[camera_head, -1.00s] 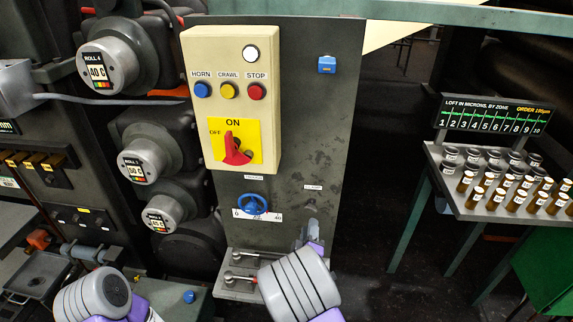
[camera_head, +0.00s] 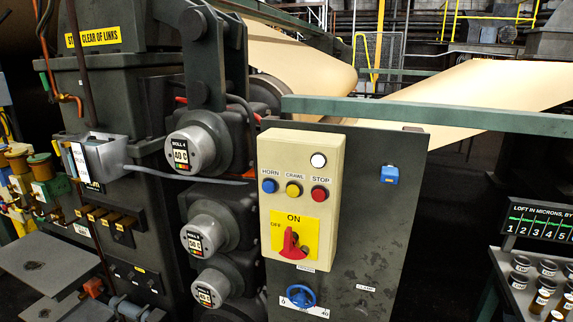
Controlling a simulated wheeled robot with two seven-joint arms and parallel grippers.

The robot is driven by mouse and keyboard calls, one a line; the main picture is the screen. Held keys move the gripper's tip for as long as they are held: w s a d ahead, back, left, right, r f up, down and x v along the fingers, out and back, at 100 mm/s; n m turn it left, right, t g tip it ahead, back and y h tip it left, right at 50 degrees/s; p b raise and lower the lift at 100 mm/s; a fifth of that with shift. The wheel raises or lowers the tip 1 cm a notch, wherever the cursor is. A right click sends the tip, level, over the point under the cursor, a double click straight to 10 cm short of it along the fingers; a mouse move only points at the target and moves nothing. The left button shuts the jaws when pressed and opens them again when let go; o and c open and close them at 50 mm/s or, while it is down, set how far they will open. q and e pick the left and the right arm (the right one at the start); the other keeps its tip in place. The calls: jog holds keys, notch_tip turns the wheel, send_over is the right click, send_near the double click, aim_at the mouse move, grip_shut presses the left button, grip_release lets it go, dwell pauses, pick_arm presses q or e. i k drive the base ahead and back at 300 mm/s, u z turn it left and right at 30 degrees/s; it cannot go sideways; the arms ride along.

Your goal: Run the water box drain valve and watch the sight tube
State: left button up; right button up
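A pale grey box (camera_head: 97,160) with a white label on its front is fixed to the dark machine frame at the left; it looks like the water box, but its label is too small to read surely. A grey pipe (camera_head: 185,177) runs from its right side towards the rolls. A blue handwheel (camera_head: 301,296) sits low on the dark panel above a white 0 to 40 scale. Several brass fittings (camera_head: 43,168) with coloured tops stand at the far left. I cannot tell which part is the drain valve or the sight tube. Neither gripper is in view.
A cream control box (camera_head: 298,200) has horn, crawl and stop buttons and a red switch. Roll ends (camera_head: 195,150) stick out left of it. A sample rack (camera_head: 540,285) with jars stands at the right. Flat grey plates (camera_head: 45,262) jut out at lower left.

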aim_at(55, 142)
jog(key=u, duration=0.25)
jog(key=k, duration=1.05)
jog(key=u, duration=2.15)
jog(key=i, duration=0.8)
jog(key=z, duration=0.55)
jog(key=i, duration=0.75)
jog(key=z, duration=0.9)
jog(key=i, duration=0.5)
jog(key=z, duration=0.25)
jog(key=k, duration=0.6)
jog(key=u, duration=1.4)
jog(key=i, duration=2.05)
jog(key=z, duration=0.25)
